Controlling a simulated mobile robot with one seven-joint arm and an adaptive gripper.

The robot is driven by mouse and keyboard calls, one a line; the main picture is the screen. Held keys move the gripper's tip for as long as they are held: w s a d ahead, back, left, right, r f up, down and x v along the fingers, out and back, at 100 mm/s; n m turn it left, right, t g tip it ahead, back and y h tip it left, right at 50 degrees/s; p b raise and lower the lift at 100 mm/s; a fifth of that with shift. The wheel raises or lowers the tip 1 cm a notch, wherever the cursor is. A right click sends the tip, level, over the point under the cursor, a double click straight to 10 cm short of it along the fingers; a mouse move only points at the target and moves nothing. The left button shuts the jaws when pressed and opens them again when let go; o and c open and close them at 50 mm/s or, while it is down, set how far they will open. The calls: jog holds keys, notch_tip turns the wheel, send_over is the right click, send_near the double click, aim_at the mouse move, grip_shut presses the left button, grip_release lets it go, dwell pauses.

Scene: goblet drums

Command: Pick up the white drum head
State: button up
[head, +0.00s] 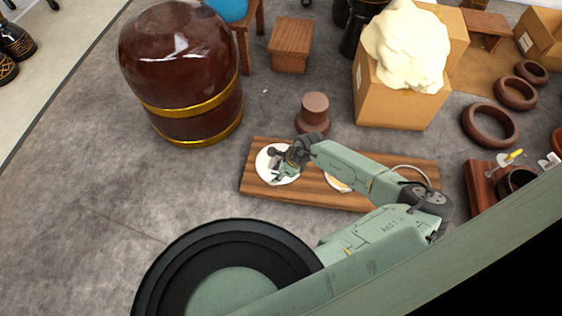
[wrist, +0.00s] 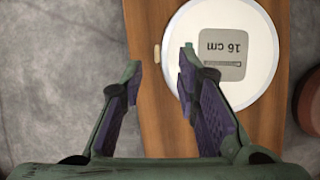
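The white drum head (head: 267,171) is a round white disc lying flat on the left end of a wooden board (head: 249,182). In the wrist view the drum head (wrist: 262,48) carries a grey label (wrist: 221,42) reading "16 cm". My gripper (head: 279,172) is over the disc in the head view and hides part of it. In the wrist view my gripper (wrist: 161,62) is open and nothing is held. Its right finger overlaps the disc's left edge; its left finger is at the board's left edge. I cannot tell the height gap.
Another pale disc (head: 338,183) lies on the board, partly behind my arm. A small brown pedestal (head: 314,112) stands behind the board. A large brown barrel-like drum (head: 185,70) stands at left. A cardboard box (head: 390,103) and brown rings (head: 490,125) are to the right. Floor left of the board is clear.

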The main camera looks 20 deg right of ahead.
aim_at(270, 181)
jog(key=b+x, duration=0.1)
jog(key=x, duration=0.6)
jog(key=shift+a+r+b, duration=0.1)
jog(key=shift+a+b, duration=0.1)
jog(key=shift+b, duration=0.1)
jog(key=shift+c, duration=0.3)
grip_shut()
